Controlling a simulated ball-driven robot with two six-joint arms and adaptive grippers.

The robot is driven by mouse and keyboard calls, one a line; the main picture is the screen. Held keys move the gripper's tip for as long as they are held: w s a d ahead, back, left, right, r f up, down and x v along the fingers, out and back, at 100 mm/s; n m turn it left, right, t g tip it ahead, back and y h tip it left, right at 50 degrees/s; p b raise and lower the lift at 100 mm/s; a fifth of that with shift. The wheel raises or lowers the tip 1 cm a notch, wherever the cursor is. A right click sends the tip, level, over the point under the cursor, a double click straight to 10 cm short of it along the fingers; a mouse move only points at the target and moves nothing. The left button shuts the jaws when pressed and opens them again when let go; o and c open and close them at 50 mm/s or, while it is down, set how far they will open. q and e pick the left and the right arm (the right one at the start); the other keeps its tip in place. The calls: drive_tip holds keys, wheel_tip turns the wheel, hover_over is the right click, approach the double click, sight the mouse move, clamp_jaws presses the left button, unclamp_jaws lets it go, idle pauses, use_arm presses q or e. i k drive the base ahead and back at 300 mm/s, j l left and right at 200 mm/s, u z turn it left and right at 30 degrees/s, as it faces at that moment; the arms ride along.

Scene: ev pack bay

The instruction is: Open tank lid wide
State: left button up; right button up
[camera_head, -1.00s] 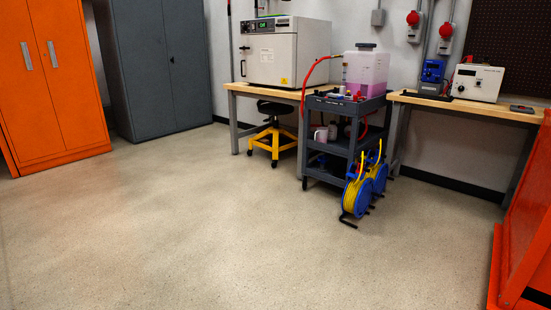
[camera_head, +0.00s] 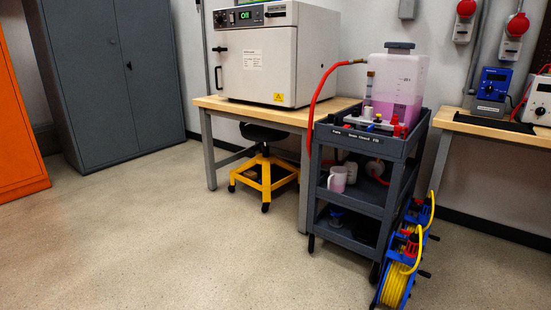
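The tank (camera_head: 398,85) is a translucent white container with pink liquid in its lower part. It stands on the top shelf of a dark grey cart (camera_head: 352,145). Its dark grey lid (camera_head: 399,46) sits on top and looks closed. A red hose (camera_head: 318,95) runs from the tank's upper left side and curves down to the cart. Small red, blue and white fittings (camera_head: 372,124) lie at the tank's front. Neither of my grippers is in view.
A white oven (camera_head: 276,55) stands on a wooden bench (camera_head: 225,104) left of the cart. A yellow-legged stool (camera_head: 264,175) is under it. Blue and yellow cable reels (camera_head: 398,280) stand at the cart's right front. The floor (camera_head: 170,240) at left is clear.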

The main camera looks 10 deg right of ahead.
sight(387, 45)
drive_tip(key=i+z, duration=0.25)
drive_tip(key=i, duration=0.15)
drive_tip(key=i+j+z, duration=0.25)
drive_tip(key=i, duration=0.15)
drive_tip(key=i+j+z, duration=0.1)
drive_tip(key=i+z, duration=0.2)
drive_tip(key=i, duration=0.1)
